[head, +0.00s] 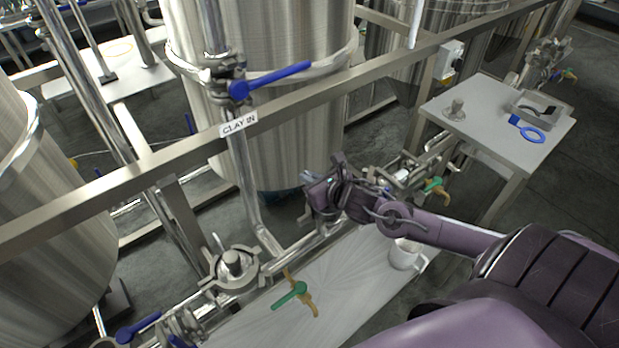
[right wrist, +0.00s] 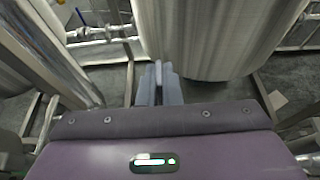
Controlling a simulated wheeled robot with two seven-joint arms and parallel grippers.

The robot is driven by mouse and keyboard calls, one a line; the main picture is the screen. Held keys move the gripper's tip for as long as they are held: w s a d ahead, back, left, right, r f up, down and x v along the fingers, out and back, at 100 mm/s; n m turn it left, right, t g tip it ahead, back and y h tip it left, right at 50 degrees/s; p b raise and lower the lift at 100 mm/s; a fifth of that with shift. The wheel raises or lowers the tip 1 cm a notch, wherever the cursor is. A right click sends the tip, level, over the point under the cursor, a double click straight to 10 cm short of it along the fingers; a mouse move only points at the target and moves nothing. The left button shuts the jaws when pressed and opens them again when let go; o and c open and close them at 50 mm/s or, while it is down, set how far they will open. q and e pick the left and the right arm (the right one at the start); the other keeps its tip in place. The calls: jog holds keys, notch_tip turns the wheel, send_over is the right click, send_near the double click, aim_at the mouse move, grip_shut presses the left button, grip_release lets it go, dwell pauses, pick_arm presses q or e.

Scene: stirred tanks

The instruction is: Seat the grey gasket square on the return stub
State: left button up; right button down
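My right gripper (head: 308,178) is in the middle of the head view, in front of the large steel tank. Its fingers (right wrist: 160,84) look closed together in the right wrist view, with nothing visible between them. An upright pipe stub (head: 232,262) with an opened clamp around it stands at the lower left, apart from the gripper; I take it for the return stub, though no label shows on it. I cannot make out a grey gasket with certainty in either view. My left gripper is out of view.
A steel rail (head: 180,150) crosses before the tanks.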

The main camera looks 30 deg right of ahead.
jog(key=shift+f+b, duration=1.4)
jog(key=shift+f, duration=0.15)
jog(key=c, duration=1.5)
grip_release()
jog(key=shift+c, duration=0.2)
jog(key=shift+p+v, duration=0.6)
jog(key=shift+v, duration=3.3)
jog(key=shift+s, duration=0.1)
